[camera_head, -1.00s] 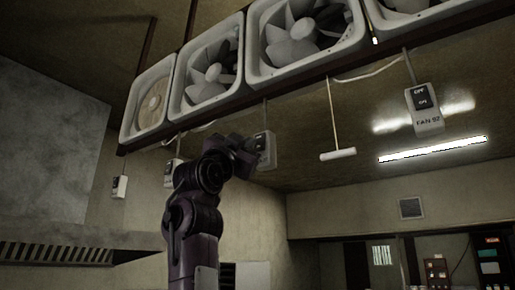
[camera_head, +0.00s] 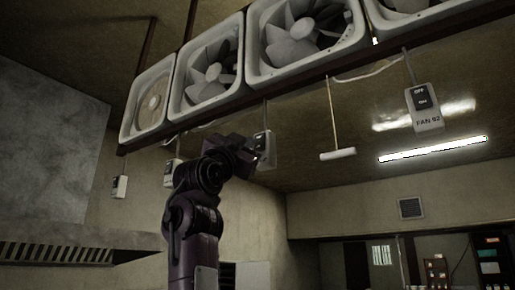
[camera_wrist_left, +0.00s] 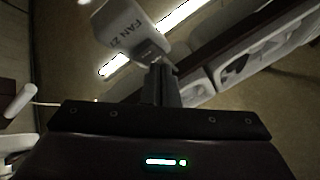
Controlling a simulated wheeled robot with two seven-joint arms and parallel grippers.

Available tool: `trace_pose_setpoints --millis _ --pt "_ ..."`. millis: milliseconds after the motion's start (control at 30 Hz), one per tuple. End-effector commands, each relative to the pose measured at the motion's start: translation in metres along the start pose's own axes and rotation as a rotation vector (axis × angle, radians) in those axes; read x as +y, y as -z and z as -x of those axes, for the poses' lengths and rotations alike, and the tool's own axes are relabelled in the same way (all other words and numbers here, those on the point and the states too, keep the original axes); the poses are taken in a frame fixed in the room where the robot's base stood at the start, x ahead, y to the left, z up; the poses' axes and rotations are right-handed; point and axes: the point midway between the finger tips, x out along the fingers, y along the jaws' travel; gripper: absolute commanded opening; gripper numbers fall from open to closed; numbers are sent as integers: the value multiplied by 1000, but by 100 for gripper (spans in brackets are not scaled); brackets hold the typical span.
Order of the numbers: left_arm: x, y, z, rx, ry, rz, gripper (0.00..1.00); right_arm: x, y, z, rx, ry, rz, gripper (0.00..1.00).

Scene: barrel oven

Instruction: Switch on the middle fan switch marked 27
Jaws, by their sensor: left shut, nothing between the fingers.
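The middle fan switch is a small pale box (camera_head: 264,146) with a dark rocker, hanging from a rod below the row of fans. The rocker is too small to read. My right gripper is not in view.
Other switch boxes hang nearby: one marked FAN 82 (camera_head: 428,122) at the right, one behind my arm (camera_head: 170,174), and one at the far left (camera_head: 119,187). A pull cord with a white handle (camera_head: 338,154) hangs right of the gripper. The fans (camera_head: 212,75) are overhead.

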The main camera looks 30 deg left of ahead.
Motion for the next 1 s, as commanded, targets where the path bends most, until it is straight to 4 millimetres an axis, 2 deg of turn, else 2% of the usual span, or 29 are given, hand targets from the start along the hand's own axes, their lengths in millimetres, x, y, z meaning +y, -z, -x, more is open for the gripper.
trace_pose_setpoints --millis 1000 --pt "4 -4 -6 0 0 0 0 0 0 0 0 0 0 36"
